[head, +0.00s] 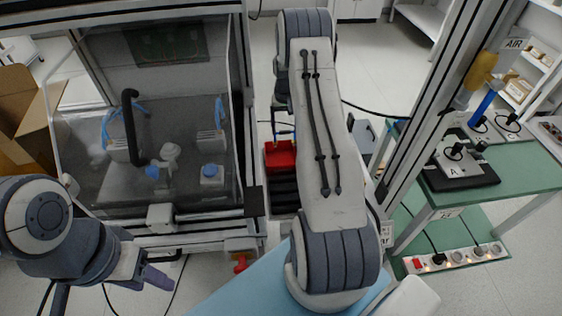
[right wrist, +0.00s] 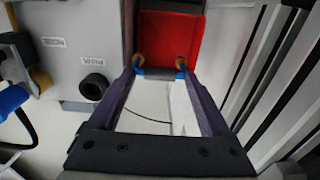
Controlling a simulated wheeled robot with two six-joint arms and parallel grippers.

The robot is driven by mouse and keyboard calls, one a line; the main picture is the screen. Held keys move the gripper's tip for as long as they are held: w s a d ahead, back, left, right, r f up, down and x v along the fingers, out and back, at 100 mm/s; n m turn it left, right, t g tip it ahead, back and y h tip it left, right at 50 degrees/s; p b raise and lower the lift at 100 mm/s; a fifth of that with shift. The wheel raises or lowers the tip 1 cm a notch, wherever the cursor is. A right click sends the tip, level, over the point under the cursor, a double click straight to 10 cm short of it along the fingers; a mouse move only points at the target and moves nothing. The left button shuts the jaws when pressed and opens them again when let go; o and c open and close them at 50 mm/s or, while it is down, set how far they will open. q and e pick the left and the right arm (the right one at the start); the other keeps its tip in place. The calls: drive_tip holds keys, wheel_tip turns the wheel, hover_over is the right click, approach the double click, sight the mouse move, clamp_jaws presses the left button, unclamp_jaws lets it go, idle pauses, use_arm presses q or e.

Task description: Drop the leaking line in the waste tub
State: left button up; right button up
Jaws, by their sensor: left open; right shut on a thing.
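My right gripper (right wrist: 160,70) is shut on a short line (right wrist: 160,73), which lies across between the fingertips with blue and brass-coloured parts near each end. The line appears in front of or over the tub's near edge; its height cannot be told. In the head view my right arm hides most of this gripper. My left gripper (head: 152,277) is open and empty at lower left.
The clear-walled enclosure (head: 150,150) with a black hose stands left of the tub. A grey box (right wrist: 75,45) with labels and a black port is left of my right gripper. A frame post and green bench (head: 530,165) are on the right.

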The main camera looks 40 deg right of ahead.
drive_tip(key=o, duration=1.2)
drive_tip(key=shift+c, duration=0.2)
wheel_tip(320, 180, up, 10)
drive_tip(key=shift+r, duration=0.25)
